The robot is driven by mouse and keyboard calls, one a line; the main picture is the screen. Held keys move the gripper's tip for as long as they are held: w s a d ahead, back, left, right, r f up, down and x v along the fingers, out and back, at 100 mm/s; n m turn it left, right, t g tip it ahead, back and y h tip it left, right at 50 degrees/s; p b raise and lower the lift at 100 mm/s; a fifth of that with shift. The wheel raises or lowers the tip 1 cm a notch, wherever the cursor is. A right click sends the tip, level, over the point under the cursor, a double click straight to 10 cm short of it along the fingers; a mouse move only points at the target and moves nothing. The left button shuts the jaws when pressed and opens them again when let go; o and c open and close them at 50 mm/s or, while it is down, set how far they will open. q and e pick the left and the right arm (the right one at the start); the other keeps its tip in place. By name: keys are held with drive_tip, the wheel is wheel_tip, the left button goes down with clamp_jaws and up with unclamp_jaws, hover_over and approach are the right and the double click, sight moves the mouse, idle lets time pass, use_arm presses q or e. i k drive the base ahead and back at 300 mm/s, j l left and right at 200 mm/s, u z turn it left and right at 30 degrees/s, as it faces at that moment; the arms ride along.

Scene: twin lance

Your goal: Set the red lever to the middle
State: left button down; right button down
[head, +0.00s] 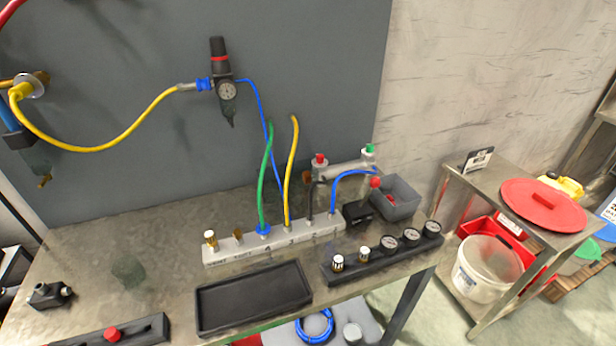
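A red ball knob (376,182) shows at the right end of the bench, above and right of a small black box (358,214). Its stem is hard to make out, so I cannot tell its lever position. A second red knob (112,334) sits on a long black block (152,329) at the bottom left, near the middle of the block's visible length. The frame's lower edge cuts this block off. I cannot tell which of the two is the red lever. Neither of my grippers is in view.
A grey manifold (218,256) with green, yellow and blue hoses stands mid-bench. In front are an empty black tray (254,297) and a black gauge block (380,259). A grey bin (398,206) stands at the right end. A side table (452,184) stands farther right.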

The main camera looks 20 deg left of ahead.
sight(375, 182)
drive_tip(key=i+l+u, duration=0.3)
drive_tip(key=l+u, duration=0.3)
drive_tip(key=i+l+u, duration=0.15)
drive_tip(key=l+u, duration=0.2)
